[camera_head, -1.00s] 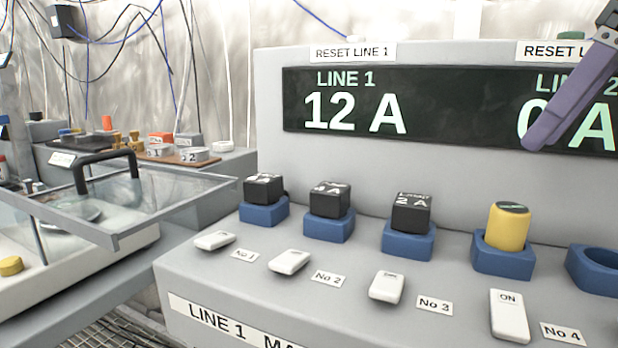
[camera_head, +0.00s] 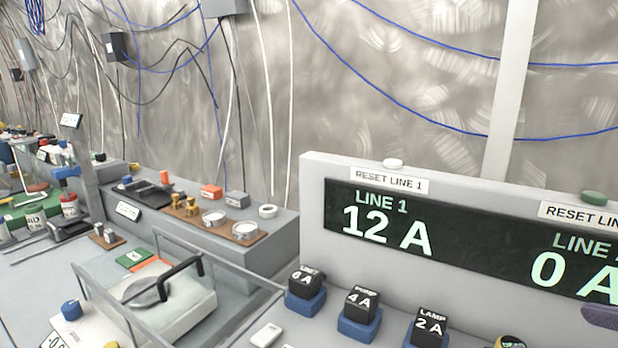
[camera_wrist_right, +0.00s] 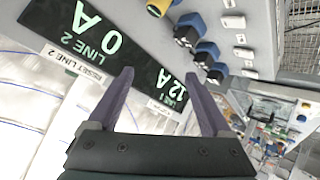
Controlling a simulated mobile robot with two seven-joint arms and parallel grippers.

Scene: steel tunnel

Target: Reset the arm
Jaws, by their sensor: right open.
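My right gripper (camera_wrist_right: 159,80) is open and empty in the right wrist view, its two purple fingers spread in front of the panel. Only a purple finger piece of it (camera_head: 603,317) shows at the lower right edge of the head view. The dark display (camera_head: 470,235) reads LINE 1 12 A and LINE 2 0 A, and it shows turned over in the right wrist view (camera_wrist_right: 128,65). Above the display stand a white button (camera_head: 392,163) over the RESET LINE 1 label and a green button (camera_head: 594,198) over the second reset label. My left gripper is not in view.
Black blocks marked 6 A (camera_head: 306,279), 4 A (camera_head: 362,301) and 2 A (camera_head: 429,325) sit in blue sockets below the display.

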